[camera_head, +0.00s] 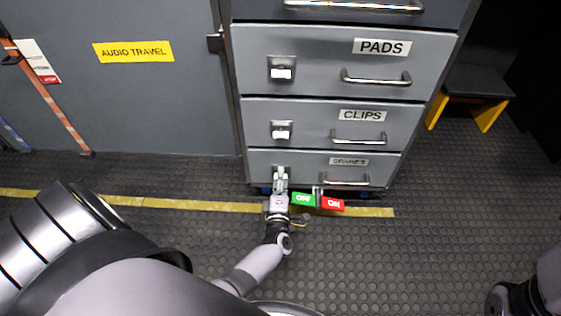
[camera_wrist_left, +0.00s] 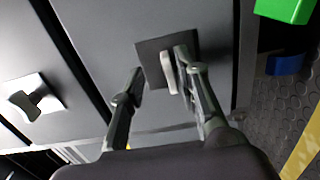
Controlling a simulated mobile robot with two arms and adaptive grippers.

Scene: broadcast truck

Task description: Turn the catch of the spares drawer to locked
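The spares drawer (camera_head: 311,165) is the lowest labelled drawer of the grey cabinet and looks closed. Its catch, a silver knob on a dark plate (camera_wrist_left: 151,48), shows in the left wrist view. In the head view my gripper mostly covers it. My left gripper (camera_head: 280,174) is at the catch, left of the drawer's handle (camera_head: 346,180). In the left wrist view its fingers (camera_wrist_left: 160,75) are apart, with the knob between them, close to or against the right finger. I cannot tell if they touch. My right gripper is out of view; only part of that arm shows lower right.
Above are the clips drawer (camera_head: 300,110) and pads drawer (camera_head: 310,50), each with a catch and handle. A green OFF block (camera_head: 303,199) and red ON block (camera_head: 333,204) sit low in front, right of my left gripper. A stool (camera_head: 475,85) stands right. The floor there is clear.

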